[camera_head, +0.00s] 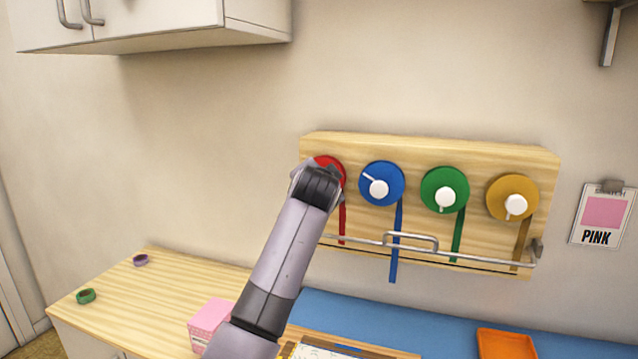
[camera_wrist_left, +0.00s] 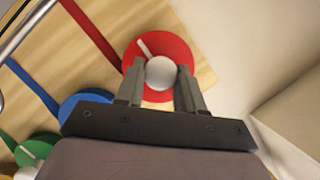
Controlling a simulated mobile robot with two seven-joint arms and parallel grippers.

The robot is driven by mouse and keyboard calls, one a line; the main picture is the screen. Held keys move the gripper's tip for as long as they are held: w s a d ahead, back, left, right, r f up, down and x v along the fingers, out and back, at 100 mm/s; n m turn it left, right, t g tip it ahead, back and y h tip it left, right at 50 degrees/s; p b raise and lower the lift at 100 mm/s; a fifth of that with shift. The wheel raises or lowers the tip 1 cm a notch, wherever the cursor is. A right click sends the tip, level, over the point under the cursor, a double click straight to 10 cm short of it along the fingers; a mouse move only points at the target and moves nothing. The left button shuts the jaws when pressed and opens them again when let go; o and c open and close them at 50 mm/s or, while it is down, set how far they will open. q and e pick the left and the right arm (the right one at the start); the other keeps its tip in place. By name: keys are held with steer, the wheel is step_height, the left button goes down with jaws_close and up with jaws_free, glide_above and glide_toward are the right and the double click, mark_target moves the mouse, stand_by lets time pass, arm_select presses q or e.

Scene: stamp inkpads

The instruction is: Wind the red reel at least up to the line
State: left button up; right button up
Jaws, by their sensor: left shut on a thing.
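The red reel (camera_head: 331,165) is at the left end of a wooden wall board (camera_head: 430,150), partly hidden by my left arm. Its red ribbon (camera_head: 342,222) hangs down to about the metal rail; I cannot tell exactly how its end lies against the dark line (camera_head: 460,262) low on the board. In the left wrist view the red reel (camera_wrist_left: 182,48) has a white knob (camera_wrist_left: 160,70) and a white mark. My left gripper (camera_wrist_left: 158,74) is shut on this knob, one finger on each side. The fingers are hidden in the head view. My right gripper is not in view.
Blue (camera_head: 376,170), green (camera_head: 436,178) and yellow (camera_head: 505,186) reels with ribbons sit to the right. A metal rail (camera_head: 410,237) with a raised handle crosses the lower board. A pink box (camera_head: 208,318) and an orange tray (camera_head: 506,343) stand below.

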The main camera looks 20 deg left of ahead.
arm_select(q)
steer(key=o, duration=1)
steer(key=shift+o, duration=0.2)
steer(key=shift+s, duration=0.1)
steer(key=b+v, duration=0.1)
steer(key=v, duration=0.6)
steer(key=shift+b, duration=0.3)
steer(key=shift+f, duration=0.1)
